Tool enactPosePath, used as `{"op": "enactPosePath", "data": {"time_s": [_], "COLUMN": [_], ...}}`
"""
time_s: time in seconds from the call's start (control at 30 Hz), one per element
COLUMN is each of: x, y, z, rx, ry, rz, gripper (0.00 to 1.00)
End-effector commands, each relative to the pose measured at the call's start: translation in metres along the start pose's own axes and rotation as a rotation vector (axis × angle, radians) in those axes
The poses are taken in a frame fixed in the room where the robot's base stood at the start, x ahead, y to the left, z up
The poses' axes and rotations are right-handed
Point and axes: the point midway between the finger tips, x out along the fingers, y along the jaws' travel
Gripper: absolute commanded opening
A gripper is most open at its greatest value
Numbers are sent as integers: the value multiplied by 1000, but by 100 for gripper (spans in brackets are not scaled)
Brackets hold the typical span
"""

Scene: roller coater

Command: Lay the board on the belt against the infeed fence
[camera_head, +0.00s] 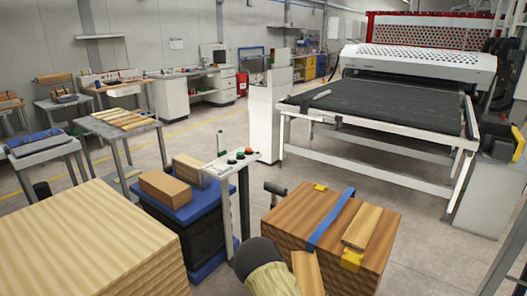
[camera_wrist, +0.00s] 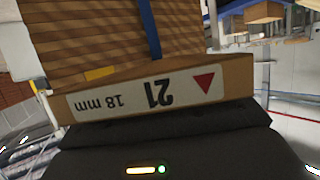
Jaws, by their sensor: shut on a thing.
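A wooden board (camera_wrist: 150,92) fills the middle of the wrist view, its near edge carrying a white label that reads upside down "21" and "18 mm" with a red triangle. My gripper (camera_wrist: 160,135), dark, is shut on this board; its fingertips are hard to make out. In the head view the board (camera_head: 307,273) shows at the bottom, beside my wrist and near the front of the strapped wooden stack. The black belt (camera_head: 385,108) lies at the upper right, in front of the white machine. A small pale bar (camera_head: 321,94) lies at its left side; I cannot tell whether it is the fence.
The wooden stack (camera_head: 298,222) has a blue strap and another board (camera_head: 362,227) on top. A button post (camera_head: 230,166) stands left of it, near a blue pallet stack (camera_head: 180,213). A large wood stack (camera_head: 90,240) fills the lower left. Open floor (camera_head: 420,228) lies before the belt.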

Motion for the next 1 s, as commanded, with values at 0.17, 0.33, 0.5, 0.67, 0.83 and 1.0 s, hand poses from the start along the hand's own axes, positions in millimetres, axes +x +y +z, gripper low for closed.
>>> {"op": "enactPosePath", "data": {"time_s": [0.17, 0.33, 0.5, 0.67, 0.83, 1.0], "x": [0, -4, -13, -19, -20, -20], "y": [0, 0, 0, 0, -1, -1], "z": [1, 21, 51, 65, 66, 66], "rx": [0, -1, -1, -2, -1, -2], "ry": [1, -3, -3, 2, 3, 3], "rz": [0, 1, 1, -1, -2, -2], "gripper": [53, 53, 53, 53, 53, 53]}}
